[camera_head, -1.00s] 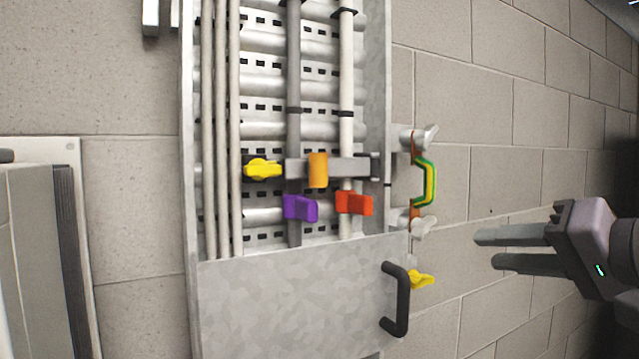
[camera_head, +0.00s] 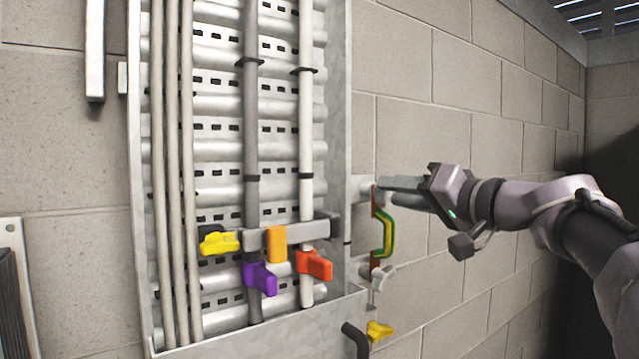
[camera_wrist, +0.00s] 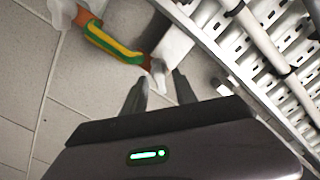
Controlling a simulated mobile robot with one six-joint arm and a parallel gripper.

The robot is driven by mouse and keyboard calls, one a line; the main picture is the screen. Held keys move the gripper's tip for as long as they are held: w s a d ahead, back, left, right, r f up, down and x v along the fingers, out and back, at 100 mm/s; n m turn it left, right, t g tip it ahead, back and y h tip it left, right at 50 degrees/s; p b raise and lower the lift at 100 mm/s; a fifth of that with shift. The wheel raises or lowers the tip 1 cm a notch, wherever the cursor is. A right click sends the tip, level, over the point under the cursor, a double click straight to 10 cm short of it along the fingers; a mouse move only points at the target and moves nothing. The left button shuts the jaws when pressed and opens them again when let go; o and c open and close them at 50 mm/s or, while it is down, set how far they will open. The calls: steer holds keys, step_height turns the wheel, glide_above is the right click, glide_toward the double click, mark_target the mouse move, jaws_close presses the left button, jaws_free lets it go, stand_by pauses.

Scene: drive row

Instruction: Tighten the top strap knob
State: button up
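The green-and-yellow strap (camera_head: 386,235) runs down the right side of the cabinet between two copper-coloured ends. Its lower pale wing knob (camera_head: 382,277) is in plain sight. The top strap knob is hidden behind my fingertips in the head view; in the wrist view it is the pale knob (camera_wrist: 158,72) at the strap's near end. My gripper (camera_head: 384,192) reaches in from the right at the strap's top end. In the wrist view its fingers (camera_wrist: 160,75) are apart, with the knob at or just beyond the gap. I cannot tell whether they touch it.
The cabinet holds grey and white cables, with yellow (camera_head: 219,242), purple (camera_head: 260,278), orange (camera_head: 277,244) and red (camera_head: 314,264) parts. A black handle (camera_head: 356,340) and a yellow knob (camera_head: 379,331) are below the strap. Bare block wall lies to the right.

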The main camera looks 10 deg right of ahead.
steer(key=shift+w+a, duration=0.1)
steer(key=shift+w, duration=0.25)
jaws_close()
steer(key=shift+m, duration=0.3)
steer(key=m+p, duration=0.2)
steer(key=m, duration=1.7)
steer(key=shift+f+p, duration=0.2)
steer(key=shift+p, duration=0.2)
steer(key=shift+m, duration=0.3)
